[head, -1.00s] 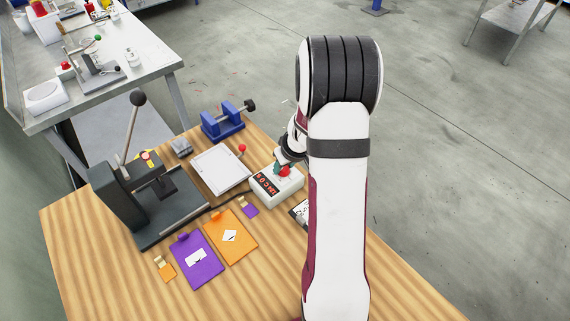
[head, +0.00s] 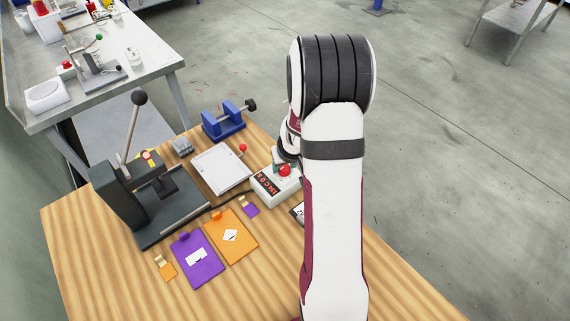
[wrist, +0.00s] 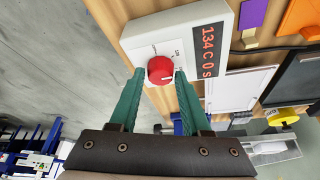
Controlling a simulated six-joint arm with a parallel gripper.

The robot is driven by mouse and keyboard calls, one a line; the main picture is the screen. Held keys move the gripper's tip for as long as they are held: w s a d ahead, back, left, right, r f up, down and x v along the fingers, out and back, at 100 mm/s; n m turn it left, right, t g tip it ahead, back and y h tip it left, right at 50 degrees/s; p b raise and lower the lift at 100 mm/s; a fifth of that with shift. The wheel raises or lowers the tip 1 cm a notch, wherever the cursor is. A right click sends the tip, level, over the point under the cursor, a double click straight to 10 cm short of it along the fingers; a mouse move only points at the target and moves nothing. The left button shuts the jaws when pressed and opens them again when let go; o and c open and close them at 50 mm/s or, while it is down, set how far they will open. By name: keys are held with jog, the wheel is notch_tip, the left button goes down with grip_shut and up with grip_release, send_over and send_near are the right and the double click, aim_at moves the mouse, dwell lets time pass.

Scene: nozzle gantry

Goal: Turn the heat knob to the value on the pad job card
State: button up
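The red heat knob (head: 285,170) sits on the white control box (head: 262,197). In the wrist view the knob (wrist: 160,70) has a white pointer mark, with small dial marks around it. The box's red display (wrist: 208,52) seems to read 134 C and 0 s. My gripper (wrist: 161,73) has its green fingertips apart, one on each side of the knob; contact is not clear. In the head view no finger shows in front of the knob. White cards lie on a purple clipboard (head: 206,274) and an orange clipboard (head: 244,250); their print is unreadable.
A dark lever press (head: 125,205) stands at left on the wooden table (head: 90,265). A white tray-like plate (head: 218,170) and a blue vise (head: 222,125) are behind. A purple tag (head: 250,210) and an orange tag (head: 168,271) lie near the clipboards. My arm hides the table's right side.

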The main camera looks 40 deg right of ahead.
jog(key=shift+o, duration=1.4)
jog(key=shift+r, duration=0.1)
jog(key=v, duration=1.5)
jog(key=shift+s+r, duration=0.15)
jog(key=shift+r, duration=0.15)
